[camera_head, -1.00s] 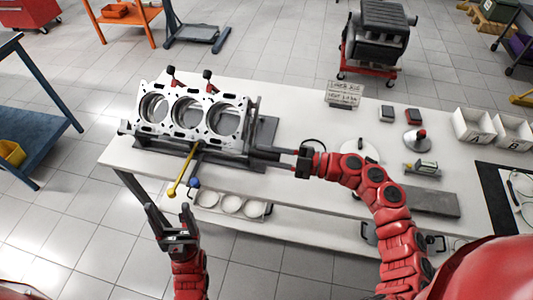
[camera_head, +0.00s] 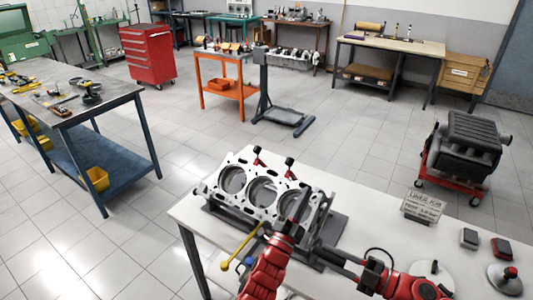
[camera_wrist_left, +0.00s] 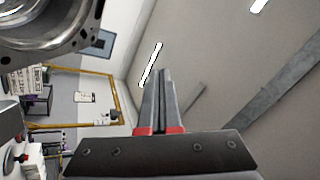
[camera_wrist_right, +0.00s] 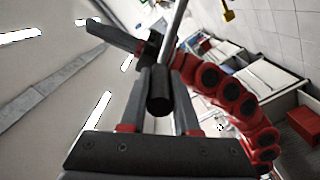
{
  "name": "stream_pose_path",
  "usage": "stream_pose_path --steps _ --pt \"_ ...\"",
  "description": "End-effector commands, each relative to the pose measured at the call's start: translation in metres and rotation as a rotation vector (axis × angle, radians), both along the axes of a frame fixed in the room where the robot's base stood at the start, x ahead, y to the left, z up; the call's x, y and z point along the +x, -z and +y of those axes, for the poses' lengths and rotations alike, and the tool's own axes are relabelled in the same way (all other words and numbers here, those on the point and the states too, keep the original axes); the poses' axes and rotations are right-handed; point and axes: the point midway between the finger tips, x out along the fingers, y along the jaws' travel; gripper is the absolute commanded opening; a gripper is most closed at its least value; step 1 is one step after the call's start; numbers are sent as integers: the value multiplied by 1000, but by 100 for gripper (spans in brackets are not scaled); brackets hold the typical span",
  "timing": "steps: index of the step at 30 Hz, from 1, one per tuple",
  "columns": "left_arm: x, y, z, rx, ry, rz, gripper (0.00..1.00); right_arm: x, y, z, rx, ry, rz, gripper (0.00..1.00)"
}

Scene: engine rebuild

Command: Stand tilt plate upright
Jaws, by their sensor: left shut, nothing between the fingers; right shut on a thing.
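The tilt fixture carries a silver engine block (camera_head: 262,188) with three large bores, tilted toward me. The grey tilt plate (camera_head: 320,213) shows along the block's right end; the rest is mostly hidden by the block. My left gripper (camera_head: 299,203) is shut and empty in front of the block's right end; contact cannot be told. In the left wrist view its fingers (camera_wrist_left: 161,85) are together, with a metal bore at top left. My right gripper (camera_head: 335,255) is shut on a dark rod (camera_wrist_right: 160,92), seen end-on between its fingers, right of the fixture.
A yellow-knobbed lever (camera_head: 240,251) sticks out in front of the fixture, near my left arm. A sign (camera_head: 423,206) and small parts (camera_head: 469,238) stand on the white table's right side. An engine on a red stand (camera_head: 465,150) is beyond.

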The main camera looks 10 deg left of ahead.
Motion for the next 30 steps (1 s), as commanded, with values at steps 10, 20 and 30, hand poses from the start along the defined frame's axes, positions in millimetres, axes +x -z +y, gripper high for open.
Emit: stream_pose_path --steps 10,20,30 --pt "95 -2 40 459 -452 331 0 0 1 0 -1 1 0 0" --pt "100 -18 101 684 -752 637 0 0 1 0 -2 1 1 0" --pt "110 -17 121 716 -802 706 0 0 1 0 -1 0 1 0"
